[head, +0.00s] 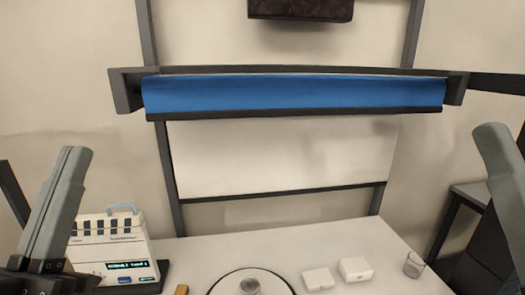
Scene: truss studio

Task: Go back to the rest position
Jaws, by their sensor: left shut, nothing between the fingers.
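My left gripper (74,156) is at the left side of the head view, raised in front of the wall. Its two grey fingers point up and lie together, with nothing between them. My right gripper (492,132) shows only in part at the right edge. One grey finger is visible there, and the rest is cut off by the frame, so its opening cannot be seen.
A white table (350,238) carries a white device (110,250) with a lit display, a round plate (228,285) with a metal knob, two small white boxes (355,269) and a glass (413,265). A blue roll (290,95) hangs on a dark frame above.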

